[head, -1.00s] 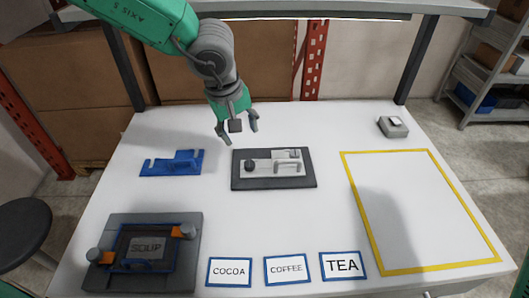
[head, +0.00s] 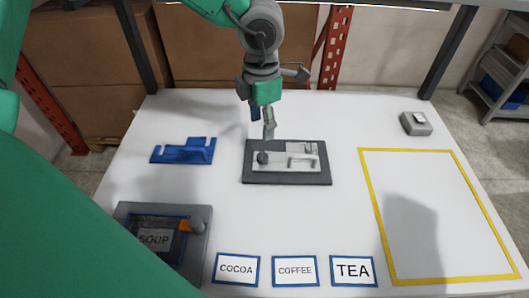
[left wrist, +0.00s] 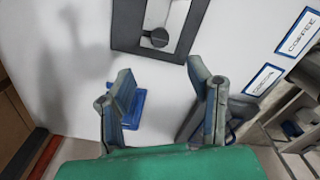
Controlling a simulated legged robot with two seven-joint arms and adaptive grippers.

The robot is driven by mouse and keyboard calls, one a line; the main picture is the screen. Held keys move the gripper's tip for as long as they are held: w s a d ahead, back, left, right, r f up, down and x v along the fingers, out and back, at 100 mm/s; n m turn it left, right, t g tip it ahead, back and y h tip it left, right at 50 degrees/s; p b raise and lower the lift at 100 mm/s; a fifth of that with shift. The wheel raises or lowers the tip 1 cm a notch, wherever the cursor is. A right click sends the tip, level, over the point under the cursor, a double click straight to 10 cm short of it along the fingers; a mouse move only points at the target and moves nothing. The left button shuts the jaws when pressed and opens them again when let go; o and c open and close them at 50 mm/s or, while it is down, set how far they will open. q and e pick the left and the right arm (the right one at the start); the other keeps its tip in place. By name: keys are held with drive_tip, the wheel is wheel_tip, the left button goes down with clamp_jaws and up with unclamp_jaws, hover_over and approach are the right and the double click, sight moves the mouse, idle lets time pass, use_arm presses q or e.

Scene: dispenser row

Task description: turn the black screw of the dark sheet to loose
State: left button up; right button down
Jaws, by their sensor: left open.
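The dark sheet (head: 323,179) lies flat in the middle of the table, with a pale plate (head: 286,164) on it. The black screw (head: 263,158) is a round knob at the left end of the pale plate. My left gripper (head: 263,124) is open, pointing down above the sheet's far edge, near the screw but apart from it. In the left wrist view the black screw (left wrist: 155,38) shows beyond the gap between the open fingers (left wrist: 160,72), with nothing between them. How the screw is turned cannot be told. My right gripper is not in view.
A blue bracket (head: 184,151) lies left of the sheet. A grey SOUP fixture (head: 196,251) is front left, partly hidden by a green part. COCOA, COFFEE and TEA cards (head: 353,271) line the front. A yellow outlined area (head: 379,215) and a small grey box (head: 416,124) are right.

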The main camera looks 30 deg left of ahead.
sight(262, 156)
use_arm(q)
wheel_tip(262, 156, down, 11)
drive_tip(key=shift+w+f+b, duration=0.1)
drive_tip(key=shift+b, duration=0.2)
clamp_jaws()
